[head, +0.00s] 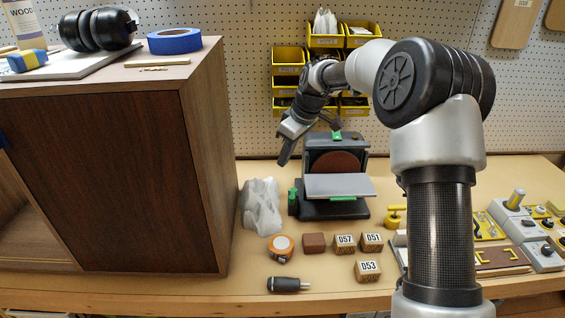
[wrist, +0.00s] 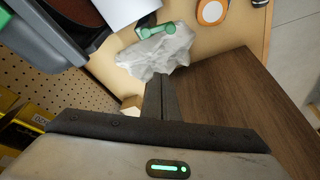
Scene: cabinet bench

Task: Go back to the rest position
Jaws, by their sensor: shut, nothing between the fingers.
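My gripper (head: 285,158) is raised above the bench, left of the sanding machine (head: 335,165) and to the right of the wooden cabinet (head: 110,180). In the wrist view its fingers (wrist: 161,95) are together with nothing between them. The fingers point down toward a crumpled clear plastic bag (head: 262,207), which also shows in the wrist view (wrist: 158,50). The gripper appears apart from the bag and from the cabinet.
An orange tape measure (head: 280,247), a brown block (head: 314,242), numbered blocks (head: 369,270) and a dark-handled tool (head: 288,284) lie at the bench front. Yellow bins (head: 289,58) hang on the pegboard behind. The cabinet's side wall stands close to the gripper.

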